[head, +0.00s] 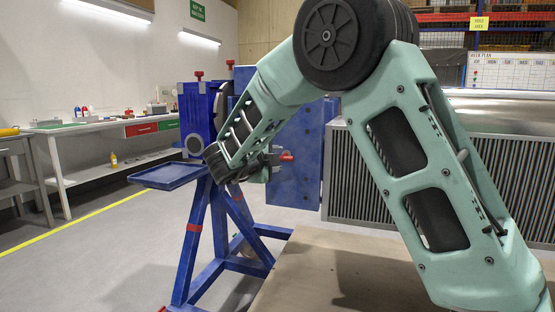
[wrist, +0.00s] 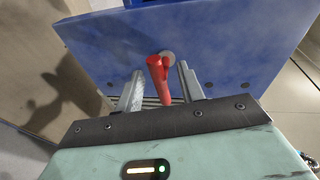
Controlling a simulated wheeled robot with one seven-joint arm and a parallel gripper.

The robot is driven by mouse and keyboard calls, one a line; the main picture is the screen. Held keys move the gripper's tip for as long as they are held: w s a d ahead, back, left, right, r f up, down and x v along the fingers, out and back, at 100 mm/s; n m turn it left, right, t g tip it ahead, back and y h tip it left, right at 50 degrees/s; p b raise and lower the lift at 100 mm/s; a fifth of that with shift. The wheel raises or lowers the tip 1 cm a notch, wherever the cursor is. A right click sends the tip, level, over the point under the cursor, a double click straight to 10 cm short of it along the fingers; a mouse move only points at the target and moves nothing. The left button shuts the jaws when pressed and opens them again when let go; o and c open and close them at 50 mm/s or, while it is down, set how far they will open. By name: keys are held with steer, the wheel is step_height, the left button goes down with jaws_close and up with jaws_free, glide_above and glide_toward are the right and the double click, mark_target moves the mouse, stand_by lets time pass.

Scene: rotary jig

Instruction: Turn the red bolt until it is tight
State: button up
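The red bolt (wrist: 157,76) shows in the wrist view as a red rod with a short side piece, in front of a round grey disc on a blue plate (wrist: 225,45). My gripper (wrist: 161,69) is open, with one finger on each side of the bolt and a gap visible on both sides. My arm hides part of the jig there.
The blue jig stand (head: 197,240) has splayed legs and an empty blue tray (head: 168,174) on its left. A grey finned panel (head: 345,180) stands to the right, partly behind my arm. A white workbench (head: 90,127) lines the left wall. The floor between is clear.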

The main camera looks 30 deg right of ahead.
steer(key=p+v, duration=0.1)
steer(key=v, duration=1.5)
steer(key=shift+p, duration=0.4)
steer(key=shift+r, duration=0.15)
